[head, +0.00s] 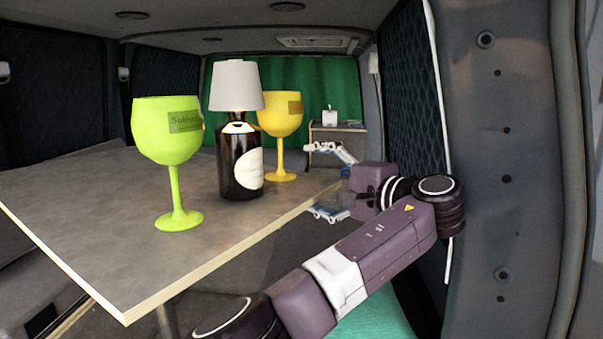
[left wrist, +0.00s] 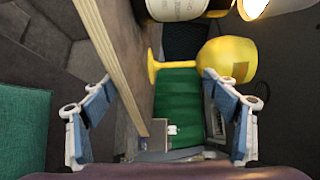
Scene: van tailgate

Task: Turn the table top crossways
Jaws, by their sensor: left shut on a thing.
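The grey table top (head: 100,205) with a pale wooden edge lies slantwise in the van, on a metal leg seen below it. In the left wrist view its pale edge (left wrist: 112,62) runs between the fingers. My left gripper (head: 322,183) is at the table's far right edge, one blue-grey finger above and one below, shut on the table top. The exact contact is hard to see. On the table stand a lime green goblet (head: 167,135), a dark bottle lamp with white shade (head: 237,85) and a yellow goblet (head: 280,115). My right gripper is not in view.
A small cabinet (head: 350,133) with a white item on it stands at the back before a green curtain (head: 330,85). The padded side wall (head: 410,85) is close on the right of my arm. A teal surface (head: 375,320) lies below it.

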